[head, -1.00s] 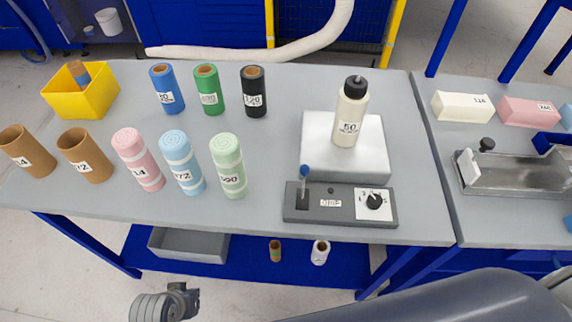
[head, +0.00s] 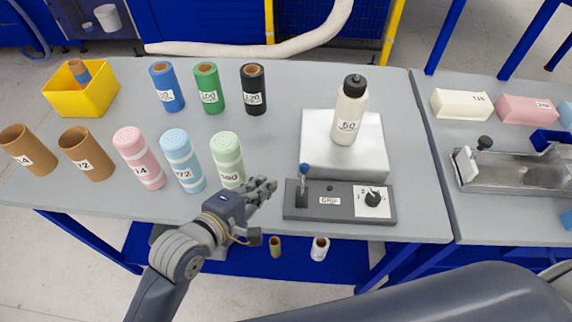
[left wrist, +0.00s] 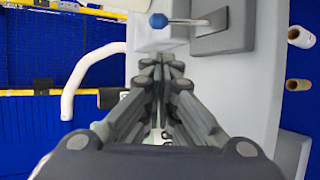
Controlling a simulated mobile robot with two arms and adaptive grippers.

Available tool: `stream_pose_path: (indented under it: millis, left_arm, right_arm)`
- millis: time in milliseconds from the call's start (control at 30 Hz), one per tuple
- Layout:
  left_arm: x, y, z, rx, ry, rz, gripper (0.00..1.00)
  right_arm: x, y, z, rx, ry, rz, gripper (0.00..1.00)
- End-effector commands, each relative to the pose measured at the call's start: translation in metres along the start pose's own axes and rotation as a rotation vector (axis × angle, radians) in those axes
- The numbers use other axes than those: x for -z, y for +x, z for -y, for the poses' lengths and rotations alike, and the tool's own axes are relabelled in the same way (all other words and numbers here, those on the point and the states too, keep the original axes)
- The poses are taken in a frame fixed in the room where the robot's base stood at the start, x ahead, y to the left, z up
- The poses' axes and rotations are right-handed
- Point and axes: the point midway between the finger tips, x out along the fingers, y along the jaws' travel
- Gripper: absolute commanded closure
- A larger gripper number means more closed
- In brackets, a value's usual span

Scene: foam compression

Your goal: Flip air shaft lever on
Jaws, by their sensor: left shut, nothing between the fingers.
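The air shaft lever (head: 304,176) has a blue ball on a short metal stem. It rises from the left end of a dark grey control box (head: 331,215), which also carries a black dial (head: 373,198) on a white scale. The lever also shows in the left wrist view (left wrist: 180,21), just beyond my fingers. My left gripper (head: 270,187) is shut and empty, just left of the box and lever, and apart from the lever. In the left wrist view its fingertips (left wrist: 162,64) are together. My right gripper is not in view.
A white block (head: 343,170) with a cream bottle (head: 348,112) stands behind the box. Pink, blue and green rolls (head: 228,158) stand close left of my gripper. A yellow bin (head: 85,95) is at the far left. The table between the black roll (head: 253,92) and the block is clear.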

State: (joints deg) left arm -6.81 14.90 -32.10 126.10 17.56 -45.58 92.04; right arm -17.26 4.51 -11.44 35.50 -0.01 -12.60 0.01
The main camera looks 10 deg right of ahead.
Motion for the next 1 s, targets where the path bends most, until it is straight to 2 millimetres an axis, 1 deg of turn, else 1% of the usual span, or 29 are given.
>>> stream_pose_path:
  millis: [100,400,533,667,800,1000]
  left_arm:
    - [-0.002,0.001,-0.003,-0.01,-0.023,0.007,1.0]
    - [-0.002,0.002,-0.003,-0.01,-0.025,0.007,1.0]
    - [-0.002,0.009,-0.003,-0.009,-0.025,0.007,1.0]
    - [-0.002,0.025,-0.005,-0.009,-0.025,0.007,1.0]
    - [-0.002,0.05,-0.005,-0.01,-0.023,0.007,1.0]
    - [-0.002,0.08,-0.005,-0.009,-0.023,0.006,1.0]
  right_arm:
    - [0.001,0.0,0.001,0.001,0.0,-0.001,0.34]
    - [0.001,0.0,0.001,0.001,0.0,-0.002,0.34]
    - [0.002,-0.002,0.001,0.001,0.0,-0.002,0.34]
    - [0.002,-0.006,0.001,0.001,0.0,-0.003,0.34]
    - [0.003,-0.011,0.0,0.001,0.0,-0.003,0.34]
    - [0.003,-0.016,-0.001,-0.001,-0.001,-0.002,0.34]
